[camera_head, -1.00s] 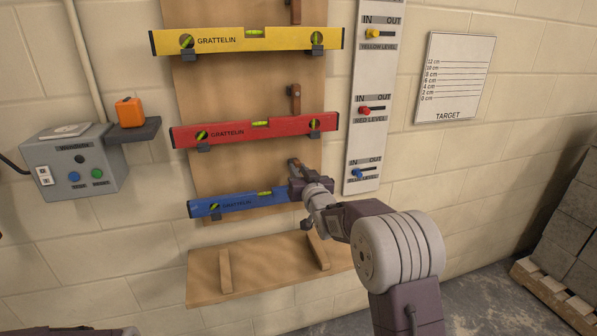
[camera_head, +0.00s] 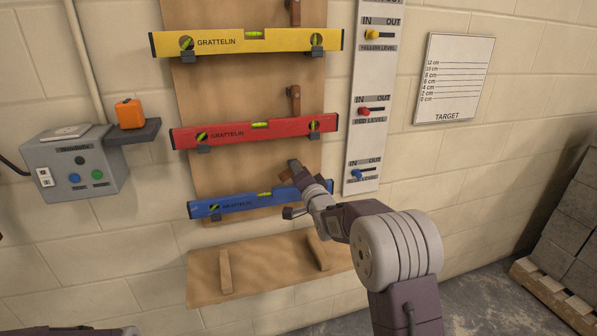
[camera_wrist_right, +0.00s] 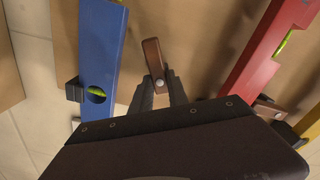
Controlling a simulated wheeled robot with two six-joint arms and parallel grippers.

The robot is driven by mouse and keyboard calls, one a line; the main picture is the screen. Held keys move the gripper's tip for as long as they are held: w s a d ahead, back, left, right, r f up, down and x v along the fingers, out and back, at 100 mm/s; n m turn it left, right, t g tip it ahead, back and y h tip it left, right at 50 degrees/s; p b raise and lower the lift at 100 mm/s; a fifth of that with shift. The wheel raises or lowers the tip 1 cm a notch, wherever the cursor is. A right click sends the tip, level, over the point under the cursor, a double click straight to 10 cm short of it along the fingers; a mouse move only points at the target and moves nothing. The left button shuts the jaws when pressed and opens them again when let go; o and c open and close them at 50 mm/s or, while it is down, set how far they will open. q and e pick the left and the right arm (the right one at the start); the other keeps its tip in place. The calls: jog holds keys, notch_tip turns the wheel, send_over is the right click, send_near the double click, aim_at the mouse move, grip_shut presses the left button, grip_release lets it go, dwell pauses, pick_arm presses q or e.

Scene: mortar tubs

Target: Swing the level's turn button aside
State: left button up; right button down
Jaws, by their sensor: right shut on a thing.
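The blue level (camera_head: 232,205) rests low on the wooden board, partly hidden at its right end by my right arm. It also shows at the left of the right wrist view (camera_wrist_right: 99,45). Its brown turn button (camera_wrist_right: 152,58), with a pale pivot screw, lies between the blue and red levels, roughly parallel to the blue level and clear of its face. My right gripper (camera_wrist_right: 160,92) is shut on the button near the screw. In the head view, this gripper (camera_head: 295,170) sits just above the blue level and hides much of the button. My left gripper is not in view.
The red level (camera_head: 250,130) and yellow level (camera_head: 225,41) hang above, each with an upright turn button. A sloping wooden shelf (camera_head: 255,285) is below. An IN/OUT panel (camera_head: 368,140) is on the right, and a grey control box (camera_head: 75,165) on the left.

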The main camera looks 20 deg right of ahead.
jog(key=m, duration=0.5)
jog(key=shift+f+m+p, duration=0.1)
jog(key=shift+m+p, duration=0.2)
jog(key=shift+p, duration=0.05)
dwell(0.3)
jog(key=c, duration=1.3)
grip_release()
jog(key=s, duration=0.9)
jog(key=shift+d, duration=0.2)
